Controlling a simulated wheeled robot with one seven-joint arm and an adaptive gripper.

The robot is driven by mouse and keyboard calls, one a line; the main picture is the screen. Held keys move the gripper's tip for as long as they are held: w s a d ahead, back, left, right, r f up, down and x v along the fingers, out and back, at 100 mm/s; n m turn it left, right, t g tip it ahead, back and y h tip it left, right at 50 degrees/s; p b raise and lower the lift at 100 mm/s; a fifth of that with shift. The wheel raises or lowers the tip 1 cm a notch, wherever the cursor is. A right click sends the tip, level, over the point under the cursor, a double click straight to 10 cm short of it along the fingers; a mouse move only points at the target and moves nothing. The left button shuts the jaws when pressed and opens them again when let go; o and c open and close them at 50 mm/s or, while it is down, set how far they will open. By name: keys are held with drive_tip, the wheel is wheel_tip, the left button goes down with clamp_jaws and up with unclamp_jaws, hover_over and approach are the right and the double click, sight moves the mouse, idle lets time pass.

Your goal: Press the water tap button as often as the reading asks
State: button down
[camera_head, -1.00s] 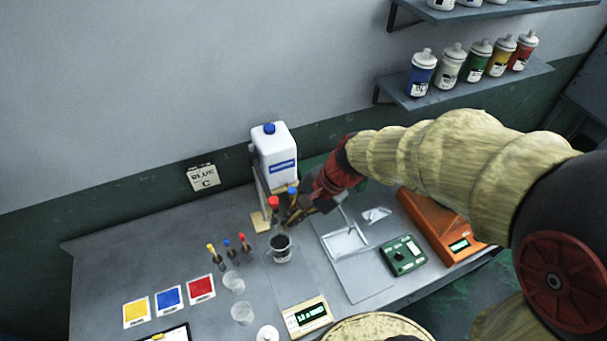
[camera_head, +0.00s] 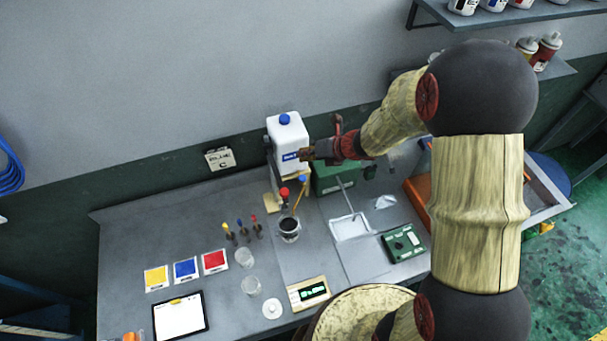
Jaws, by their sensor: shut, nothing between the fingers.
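The white water canister (camera_head: 284,130) with a blue cap stands on a stand at the back of the bench. Below it are a red knob or button (camera_head: 284,192) and a blue one (camera_head: 302,180); which is the water tap button I cannot tell. A beaker (camera_head: 289,229) with dark contents stands beneath them. My gripper (camera_head: 304,155) is shut and empty. In the picture it is over the canister's right side, above the blue button and apart from it. A wooden-framed display (camera_head: 308,292) at the front shows green digits too small to read.
Two empty clear cups (camera_head: 249,286) and several small droppers (camera_head: 241,231) stand left of the beaker. Yellow, blue and red cards (camera_head: 186,269) and a tablet (camera_head: 180,315) lie farther left. A white tray (camera_head: 350,227) and green device (camera_head: 404,242) are right.

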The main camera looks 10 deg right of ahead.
sight(304, 177)
drive_tip(key=shift+w+d+f+m, duration=0.2)
drive_tip(key=shift+w+m, duration=0.1)
drive_tip(key=shift+m, duration=0.2)
drive_tip(key=shift+f, duration=0.1)
wheel_tip(304, 177, down, 8)
drive_tip(key=b, duration=0.7)
drive_tip(key=shift+f, duration=0.25)
drive_tip(key=shift+f+b, duration=0.1)
drive_tip(key=shift+b, duration=0.25)
idle(0.6)
drive_tip(key=shift+f+b, duration=0.3)
drive_tip(key=shift+f+b, duration=0.5)
drive_tip(key=shift+f, duration=0.15)
idle(0.8)
drive_tip(key=shift+r, duration=0.1)
drive_tip(key=shift+r+p, duration=0.9)
drive_tip(key=shift+r, duration=0.1)
